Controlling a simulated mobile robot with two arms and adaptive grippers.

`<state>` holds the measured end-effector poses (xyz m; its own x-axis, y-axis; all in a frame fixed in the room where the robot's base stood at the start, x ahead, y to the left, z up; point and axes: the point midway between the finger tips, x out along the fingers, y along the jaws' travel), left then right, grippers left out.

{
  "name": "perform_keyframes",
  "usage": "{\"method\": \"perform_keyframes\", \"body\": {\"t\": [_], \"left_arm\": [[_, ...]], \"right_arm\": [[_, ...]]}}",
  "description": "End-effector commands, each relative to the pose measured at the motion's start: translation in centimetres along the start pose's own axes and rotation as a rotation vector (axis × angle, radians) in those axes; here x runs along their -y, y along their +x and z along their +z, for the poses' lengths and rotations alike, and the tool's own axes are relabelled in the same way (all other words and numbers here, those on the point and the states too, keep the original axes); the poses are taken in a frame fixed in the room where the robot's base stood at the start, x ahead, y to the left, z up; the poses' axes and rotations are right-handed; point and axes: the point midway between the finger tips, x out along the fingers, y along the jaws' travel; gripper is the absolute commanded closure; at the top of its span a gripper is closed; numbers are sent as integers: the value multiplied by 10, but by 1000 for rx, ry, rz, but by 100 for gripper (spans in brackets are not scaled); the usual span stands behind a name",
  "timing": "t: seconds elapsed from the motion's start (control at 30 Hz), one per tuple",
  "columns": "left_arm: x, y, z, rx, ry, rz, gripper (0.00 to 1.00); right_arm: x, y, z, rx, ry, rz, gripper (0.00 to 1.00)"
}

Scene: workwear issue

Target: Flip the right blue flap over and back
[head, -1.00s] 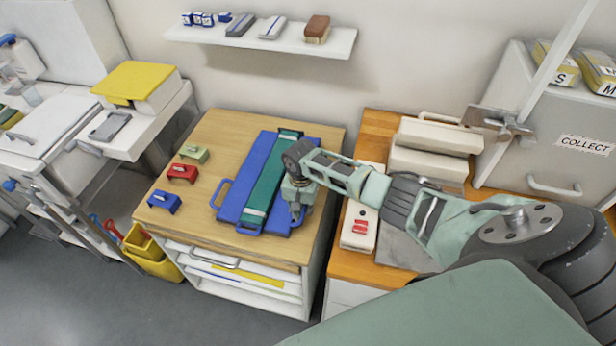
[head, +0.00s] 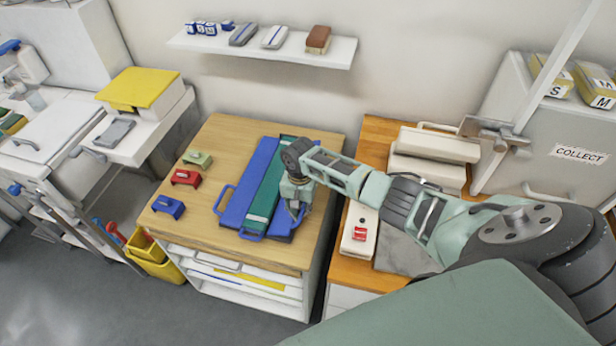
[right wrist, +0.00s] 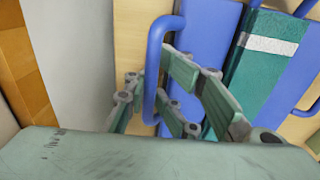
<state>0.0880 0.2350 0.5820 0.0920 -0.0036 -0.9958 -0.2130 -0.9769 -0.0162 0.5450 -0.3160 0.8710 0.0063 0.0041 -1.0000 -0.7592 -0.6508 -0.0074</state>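A blue folding board (head: 252,180) lies on the wooden table top, with a green strip (head: 268,190) running lengthwise along it. The right blue flap (head: 284,222) lies on the strip's right side, partly hidden by my right gripper (head: 293,207). In the right wrist view, the flap's blue handle (right wrist: 153,75) passes between the fingers of my right gripper (right wrist: 163,85), which are close together on it. The green strip (right wrist: 262,62) there bears a white band. My left gripper is not in view.
Small green (head: 198,160), red (head: 185,178) and blue (head: 168,206) pieces stand left of the board. A white device with a red part (head: 360,233) and cream cases (head: 436,145) stand on the right-hand bench. A shelf (head: 270,46) hangs above.

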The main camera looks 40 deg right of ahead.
Motion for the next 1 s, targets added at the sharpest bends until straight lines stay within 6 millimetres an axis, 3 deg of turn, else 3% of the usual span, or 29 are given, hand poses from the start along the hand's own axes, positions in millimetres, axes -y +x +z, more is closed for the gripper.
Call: {"method": "perform_keyframes", "body": {"t": [0.43, 1.0], "left_arm": [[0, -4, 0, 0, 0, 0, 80], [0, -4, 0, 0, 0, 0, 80]], "right_arm": [[-3, -39, 0, 2, 2, 7, 80], [-4, -42, 1, 2, 1, 9, 80]]}}
